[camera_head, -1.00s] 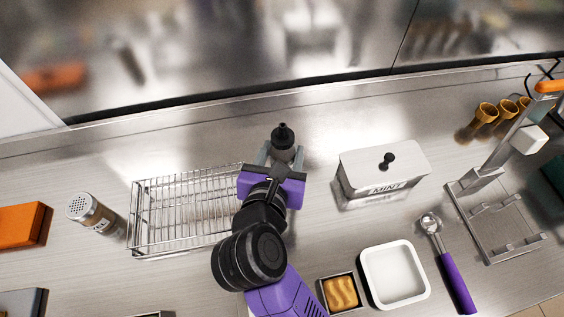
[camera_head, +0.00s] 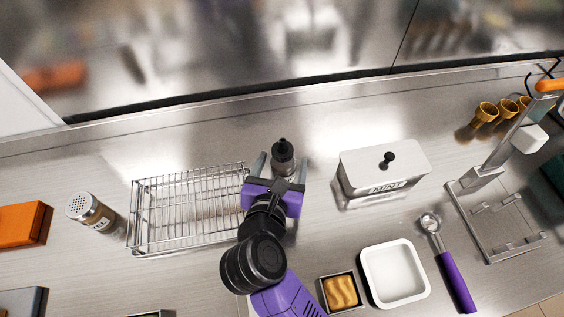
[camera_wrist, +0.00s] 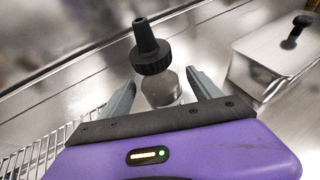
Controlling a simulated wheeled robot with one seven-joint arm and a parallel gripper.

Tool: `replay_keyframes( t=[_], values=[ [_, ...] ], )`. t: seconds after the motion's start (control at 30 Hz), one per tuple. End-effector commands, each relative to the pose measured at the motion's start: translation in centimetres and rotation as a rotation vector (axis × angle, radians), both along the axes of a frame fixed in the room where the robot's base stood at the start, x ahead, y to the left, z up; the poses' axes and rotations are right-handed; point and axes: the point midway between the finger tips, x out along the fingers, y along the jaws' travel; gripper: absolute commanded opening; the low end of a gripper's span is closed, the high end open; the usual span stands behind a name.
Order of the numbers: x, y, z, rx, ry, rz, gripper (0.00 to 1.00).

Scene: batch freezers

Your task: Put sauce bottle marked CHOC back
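A squeeze bottle with a black cap and nozzle (camera_head: 283,157) stands upright on the steel counter, just right of the wire rack's far end. It also shows in the wrist view (camera_wrist: 160,85), where its lower part is hidden behind my gripper. No CHOC marking can be read on it. My gripper (camera_head: 281,166) is open, with one finger on each side of the bottle and gaps between the fingers and the bottle. The wrist view shows the same spread fingers (camera_wrist: 161,92), apart from the bottle.
The empty-looking wire rack (camera_head: 190,212) stands left of my gripper. A lidded MINT container (camera_head: 383,170) stands to the right. A white tray (camera_head: 366,272), a small tray of brown food (camera_head: 341,291) and a purple-handled scoop (camera_head: 456,280) lie nearer. A shaker (camera_head: 90,210) stands left of the rack.

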Motion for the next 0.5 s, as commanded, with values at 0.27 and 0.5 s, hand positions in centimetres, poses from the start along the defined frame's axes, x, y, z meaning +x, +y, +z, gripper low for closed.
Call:
replay_keyframes(
  t=[0.27,0.5],
  values=[
    [0.0,0.0,0.2,0.0,0.0,0.0,0.72],
    [-2.6,0.3,1.3,0.0,-0.001,0.002,0.72]
  ],
)
